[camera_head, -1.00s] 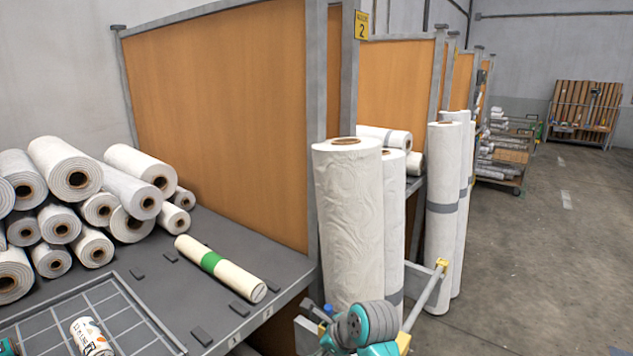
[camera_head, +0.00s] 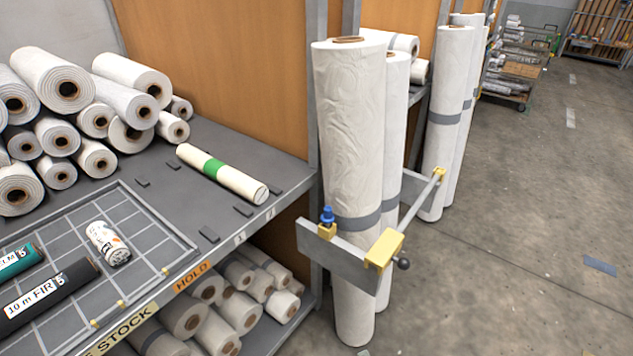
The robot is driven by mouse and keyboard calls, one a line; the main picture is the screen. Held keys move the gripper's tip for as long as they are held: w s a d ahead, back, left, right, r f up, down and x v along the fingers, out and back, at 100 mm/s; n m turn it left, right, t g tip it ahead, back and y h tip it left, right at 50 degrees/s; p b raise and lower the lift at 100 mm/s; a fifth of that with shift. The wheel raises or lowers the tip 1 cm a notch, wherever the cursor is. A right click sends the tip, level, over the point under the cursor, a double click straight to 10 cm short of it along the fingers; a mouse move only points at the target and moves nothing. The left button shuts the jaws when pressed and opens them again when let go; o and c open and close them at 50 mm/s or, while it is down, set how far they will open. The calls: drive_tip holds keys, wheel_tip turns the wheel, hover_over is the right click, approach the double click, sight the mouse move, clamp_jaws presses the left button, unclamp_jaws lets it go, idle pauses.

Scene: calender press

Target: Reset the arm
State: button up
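My gripper and arm are not in view now, so whether the gripper is open or shut is hidden. The head view shows a steel shelf (camera_head: 225,150) at left with a cream roll with a green band (camera_head: 220,173) lying on it. White rolls (camera_head: 85,110) are stacked at the back left of the shelf. A gridded tray (camera_head: 150,225) at the front left holds a short white printed can or roll (camera_head: 108,243), a teal roll (camera_head: 18,262) and a black roll (camera_head: 45,298) with a label reading "10 m FIR 5".
Tall white rolls (camera_head: 352,130) stand upright at the shelf's right end, behind a grey bracket (camera_head: 340,258) with a blue knob (camera_head: 327,214), yellow clamp (camera_head: 384,250) and bar (camera_head: 419,203). More rolls (camera_head: 220,325) lie on the lower shelf. Open floor (camera_head: 520,220) lies to the right.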

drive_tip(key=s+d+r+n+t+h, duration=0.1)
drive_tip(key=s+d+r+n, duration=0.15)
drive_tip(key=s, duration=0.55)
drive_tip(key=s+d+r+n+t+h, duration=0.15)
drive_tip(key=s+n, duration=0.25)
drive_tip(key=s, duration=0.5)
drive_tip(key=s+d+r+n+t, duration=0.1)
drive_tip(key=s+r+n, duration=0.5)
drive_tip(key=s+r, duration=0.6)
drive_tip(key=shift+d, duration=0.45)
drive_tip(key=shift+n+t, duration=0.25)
